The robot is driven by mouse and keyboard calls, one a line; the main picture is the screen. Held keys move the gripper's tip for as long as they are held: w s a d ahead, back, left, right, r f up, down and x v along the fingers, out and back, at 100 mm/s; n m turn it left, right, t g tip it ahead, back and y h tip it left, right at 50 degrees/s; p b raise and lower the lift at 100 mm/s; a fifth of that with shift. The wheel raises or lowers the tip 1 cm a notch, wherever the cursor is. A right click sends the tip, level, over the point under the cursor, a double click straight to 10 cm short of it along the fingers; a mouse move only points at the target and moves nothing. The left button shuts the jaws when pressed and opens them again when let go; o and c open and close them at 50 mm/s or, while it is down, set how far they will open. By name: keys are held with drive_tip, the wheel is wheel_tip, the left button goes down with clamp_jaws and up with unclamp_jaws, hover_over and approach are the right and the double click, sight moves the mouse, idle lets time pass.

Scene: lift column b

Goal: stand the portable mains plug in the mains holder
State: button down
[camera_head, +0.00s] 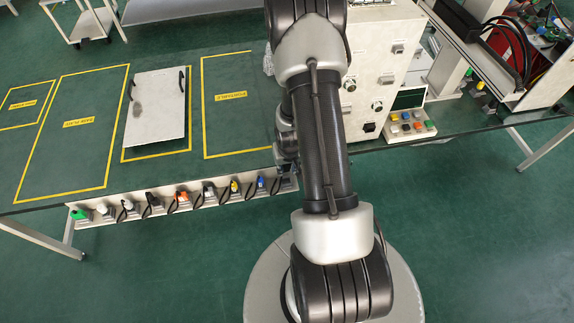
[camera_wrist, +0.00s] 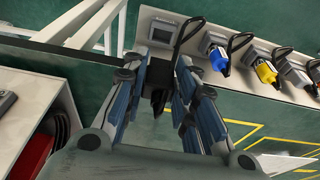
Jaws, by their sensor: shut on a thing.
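My gripper (camera_wrist: 160,76) has its blue-lined fingers closed around a dark plug (camera_wrist: 158,97), which I take to be the portable mains plug; a black cable loops up from it. Much of the plug is hidden between the fingers. A grey holder (camera_wrist: 160,33) at the end of the white strip lies just beyond the fingertips, apart from the plug as far as I can tell. I take it for the mains holder; no label is readable. In the head view my gripper (camera_head: 287,158) is at the strip's right end, largely hidden by my arm.
The white strip (camera_head: 140,205) along the table's front edge carries several plugs, including a blue plug (camera_wrist: 219,60) and a yellow plug (camera_wrist: 265,71) beside the grey holder. A panel box (camera_head: 385,50) stands right of my arm. The yellow-outlined table area (camera_head: 225,120) is clear.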

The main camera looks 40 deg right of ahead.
drive_tip(key=shift+s+a+b+x, duration=0.1)
drive_tip(key=shift+s+b+x, duration=0.1)
drive_tip(key=shift+b+x, duration=0.8)
drive_tip(key=shift+s+a+b+x, duration=0.1)
drive_tip(key=shift+s+b+x, duration=0.1)
drive_tip(key=shift+b+x, duration=0.8)
drive_tip(key=shift+s+a+b+x, duration=0.1)
drive_tip(key=shift+s+b+x, duration=0.1)
drive_tip(key=shift+b+x, duration=0.75)
drive_tip(key=shift+s+b+x, duration=0.15)
drive_tip(key=shift+b+x, duration=0.45)
drive_tip(key=shift+x, duration=0.15)
drive_tip(key=shift+s+b+x, duration=0.15)
drive_tip(key=shift+b+x, duration=0.4)
drive_tip(key=shift+x, duration=0.25)
drive_tip(key=c, duration=1.2)
unclamp_jaws()
drive_tip(key=shift+a, duration=0.15)
drive_tip(key=shift+r, duration=0.1)
drive_tip(key=shift+w+d+r+p+v, duration=0.15)
drive_tip(key=shift+w+p+v, duration=0.1)
drive_tip(key=shift+p+v, duration=1.1)
drive_tip(key=shift+w+d+p+v, duration=0.15)
drive_tip(key=shift+w+p+v, duration=0.15)
drive_tip(key=shift+p+v, duration=0.95)
drive_tip(key=shift+w+d+r+p+v, duration=0.2)
drive_tip(key=shift+p+v, duration=0.75)
drive_tip(key=shift+v, duration=0.75)
drive_tip(key=shift+f, duration=0.2)
